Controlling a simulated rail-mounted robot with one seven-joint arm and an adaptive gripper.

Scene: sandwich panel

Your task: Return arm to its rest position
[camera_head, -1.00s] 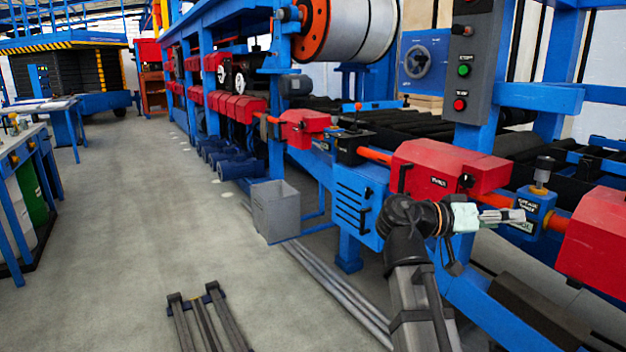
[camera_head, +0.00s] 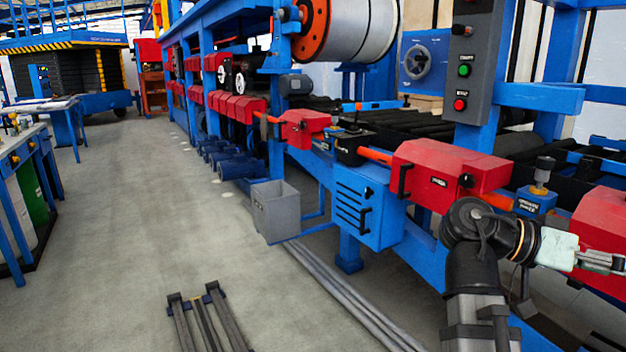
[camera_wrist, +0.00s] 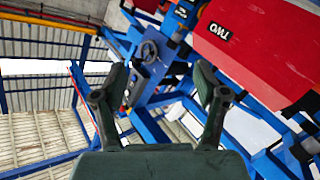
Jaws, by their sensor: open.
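My gripper (camera_head: 603,260) is at the lower right of the head view, at the end of my bent arm. It points right, in front of the red covers of the machine line. In the wrist view my gripper (camera_wrist: 160,108) shows two dark fingers spread wide apart with nothing between them. The fingers touch nothing that I can see. A red cover (camera_wrist: 262,45) with upside-down lettering fills the upper right of the wrist view.
The blue machine frame with red covers (camera_head: 450,170) runs along the right side. A control post (camera_head: 465,75) with green and red buttons stands behind it. Rails (camera_head: 205,320) lie at the front. The left floor (camera_head: 130,240) is clear.

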